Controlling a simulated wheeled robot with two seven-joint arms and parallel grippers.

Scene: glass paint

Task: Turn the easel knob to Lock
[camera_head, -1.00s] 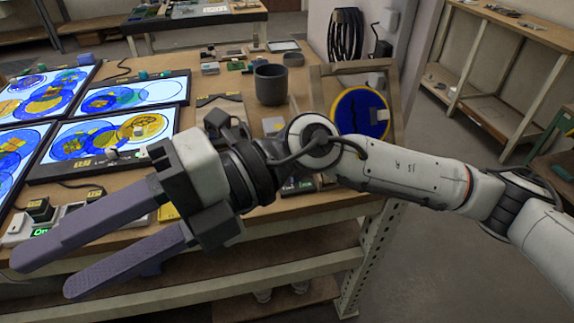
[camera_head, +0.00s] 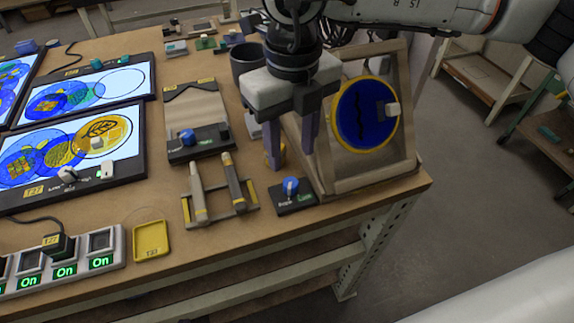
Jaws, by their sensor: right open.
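A wooden easel (camera_head: 411,150) stands at the right end of the table. It holds a round blue disc (camera_head: 352,130) with a yellow rim and a small light block on it. At the easel's foot lies a black plate (camera_head: 299,202) with a blue knob (camera_head: 290,186) and small green lettering, too small to read. My right gripper (camera_head: 291,158) points down just behind the knob, left of the disc. Its two purple fingers are apart, with no contact with the knob visible. The fingers partly hide the easel's left side. My left gripper is not in view.
A second black panel with a blue knob (camera_head: 188,137) lies left of the gripper. A small rack with two pens (camera_head: 198,195), a yellow tray (camera_head: 151,240) and a power strip (camera_head: 112,258) are nearer the front. Lit screens (camera_head: 75,150) fill the left.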

